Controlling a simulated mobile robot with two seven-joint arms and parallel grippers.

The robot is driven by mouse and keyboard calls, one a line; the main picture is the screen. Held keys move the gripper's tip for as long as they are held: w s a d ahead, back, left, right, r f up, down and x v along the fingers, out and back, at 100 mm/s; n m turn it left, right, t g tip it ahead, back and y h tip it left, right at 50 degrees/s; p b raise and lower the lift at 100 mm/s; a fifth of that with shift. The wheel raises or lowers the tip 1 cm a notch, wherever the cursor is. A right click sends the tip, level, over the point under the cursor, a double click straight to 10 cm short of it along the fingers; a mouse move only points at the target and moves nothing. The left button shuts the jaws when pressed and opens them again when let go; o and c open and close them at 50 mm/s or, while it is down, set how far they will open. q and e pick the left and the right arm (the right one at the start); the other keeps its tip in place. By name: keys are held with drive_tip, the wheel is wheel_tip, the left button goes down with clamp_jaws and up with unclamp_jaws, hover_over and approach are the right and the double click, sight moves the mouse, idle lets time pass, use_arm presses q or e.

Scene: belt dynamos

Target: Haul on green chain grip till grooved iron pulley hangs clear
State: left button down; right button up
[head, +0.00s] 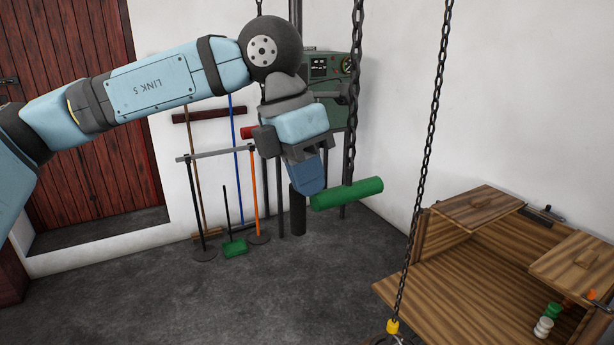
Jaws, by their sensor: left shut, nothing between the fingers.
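The green chain grip (346,194) is a thick green bar hanging level on a dark chain (353,95) near the middle of the head view. My left gripper (308,184) is shut and empty, pointing down. Its tips are just left of and above the grip's left end; I cannot tell if they touch. A second chain (427,160) runs down to a yellow fitting (392,327) at the bottom edge. Below that fitting a dark metal thing, possibly the grooved iron pulley, is cut off by the frame. My right gripper is not in view.
A wooden bench (470,270) with raised shelves stands at right, close to the second chain. A green machine panel (328,85) stands behind my left gripper. Brooms and poles on a rack (217,153) lean by the wall. Grey floor (290,290) is clear at centre.

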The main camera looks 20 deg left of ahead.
use_arm(q)
wheel_tip(320, 180, down, 26)
drive_tip(key=b, duration=2.1)
drive_tip(key=shift+s+f, duration=0.15)
drive_tip(key=shift+s, duration=0.05)
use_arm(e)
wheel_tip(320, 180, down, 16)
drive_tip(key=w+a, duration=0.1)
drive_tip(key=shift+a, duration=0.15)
use_arm(q)
drive_tip(key=p+v, duration=0.2)
drive_tip(key=v, duration=1.3)
drive_tip(key=shift+w+d+p, duration=0.15)
drive_tip(key=shift+p, duration=0.2)
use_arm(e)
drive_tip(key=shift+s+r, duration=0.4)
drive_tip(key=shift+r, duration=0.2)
